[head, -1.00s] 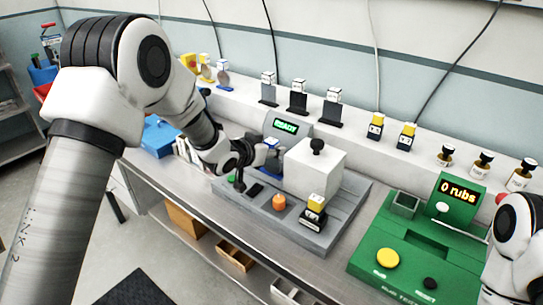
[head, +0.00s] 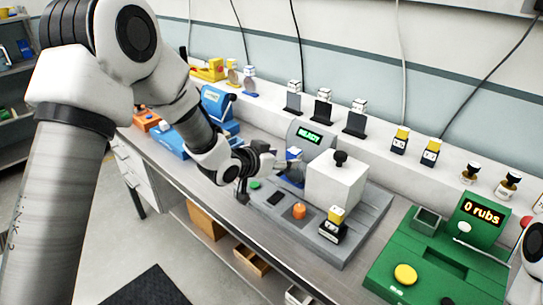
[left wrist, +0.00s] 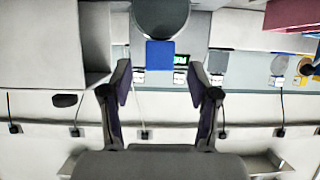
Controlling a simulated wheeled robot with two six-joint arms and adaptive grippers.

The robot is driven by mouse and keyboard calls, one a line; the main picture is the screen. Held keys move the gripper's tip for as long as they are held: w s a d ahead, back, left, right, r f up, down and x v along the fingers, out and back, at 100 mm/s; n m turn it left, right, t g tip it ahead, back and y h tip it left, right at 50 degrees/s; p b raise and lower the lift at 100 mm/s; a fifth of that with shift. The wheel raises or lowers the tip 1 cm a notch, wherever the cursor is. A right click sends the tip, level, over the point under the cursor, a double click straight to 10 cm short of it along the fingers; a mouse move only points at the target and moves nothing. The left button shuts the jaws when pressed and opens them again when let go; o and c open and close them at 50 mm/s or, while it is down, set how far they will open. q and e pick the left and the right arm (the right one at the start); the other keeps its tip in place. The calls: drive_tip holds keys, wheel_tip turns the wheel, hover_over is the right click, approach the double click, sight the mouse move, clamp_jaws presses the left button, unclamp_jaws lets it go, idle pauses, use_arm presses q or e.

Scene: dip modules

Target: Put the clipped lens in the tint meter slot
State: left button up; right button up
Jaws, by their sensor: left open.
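The grey tint meter (head: 333,252) with a green READY display (head: 309,137) stands on the bench. A lens with a blue clip (head: 293,153) is upright at the meter, just in front of the display. In the left wrist view its dark round disc (left wrist: 162,15) and blue clip (left wrist: 160,55) show near the fingertips. My left gripper (head: 272,160) is at the left of the clip. It is open, with a finger on each side of the clip's line and gaps on both sides (left wrist: 159,70). The lens's lower edge and the slot are hidden. My right gripper is out of view.
A white block with a black knob (head: 335,180) stands on the meter beside the lens. A green rub tester (head: 390,255) is at right. Clipped samples line the back ledge (head: 380,140).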

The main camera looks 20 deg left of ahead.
use_arm(q)
drive_tip(key=v, duration=0.5)
drive_tip(key=shift+s+p, duration=0.15)
drive_tip(key=shift+p, duration=0.2)
idle(0.7)
